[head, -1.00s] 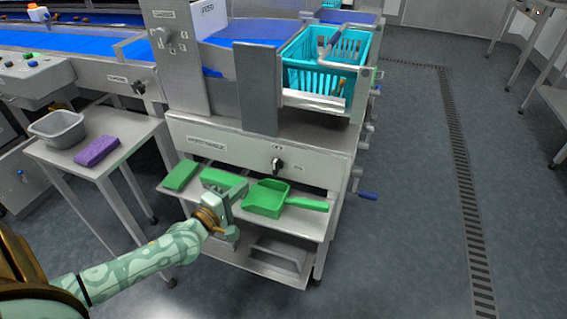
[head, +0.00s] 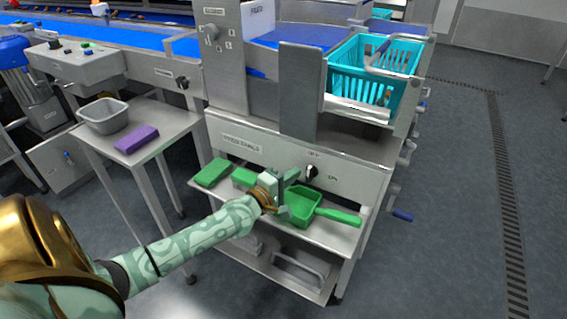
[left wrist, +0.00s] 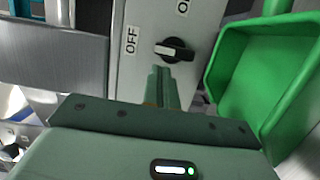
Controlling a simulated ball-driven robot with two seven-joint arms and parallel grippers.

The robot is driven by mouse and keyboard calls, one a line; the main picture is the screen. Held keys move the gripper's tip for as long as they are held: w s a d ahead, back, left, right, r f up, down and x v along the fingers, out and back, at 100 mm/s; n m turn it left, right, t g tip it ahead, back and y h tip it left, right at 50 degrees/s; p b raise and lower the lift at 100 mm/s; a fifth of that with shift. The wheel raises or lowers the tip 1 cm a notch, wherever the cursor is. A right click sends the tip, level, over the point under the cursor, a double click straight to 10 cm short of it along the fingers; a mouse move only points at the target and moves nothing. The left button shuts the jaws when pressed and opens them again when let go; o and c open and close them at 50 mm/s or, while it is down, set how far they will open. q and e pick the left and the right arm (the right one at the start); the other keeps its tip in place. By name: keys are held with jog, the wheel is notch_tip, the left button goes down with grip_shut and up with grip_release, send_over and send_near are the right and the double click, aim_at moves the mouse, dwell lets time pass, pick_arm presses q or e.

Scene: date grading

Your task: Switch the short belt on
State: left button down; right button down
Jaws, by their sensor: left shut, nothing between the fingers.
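A black rotary switch (head: 311,172) sits on the steel front panel (head: 270,150), with an OFF label above it and an ON label to its right. The left wrist view shows the knob (left wrist: 174,50) close up, its white mark on the side toward the OFF label (left wrist: 131,40). The ON label (left wrist: 183,7) is partly cut off. My left gripper (head: 283,185) is shut and empty, in front of the panel, left of and a little below the knob. Its fingertips (left wrist: 163,80) point at the knob; contact cannot be told. My right gripper is out of view.
A turquoise basket (head: 375,70) stands above at the right.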

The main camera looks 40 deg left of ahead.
pick_arm(q)
jog(key=shift+w, duration=0.65)
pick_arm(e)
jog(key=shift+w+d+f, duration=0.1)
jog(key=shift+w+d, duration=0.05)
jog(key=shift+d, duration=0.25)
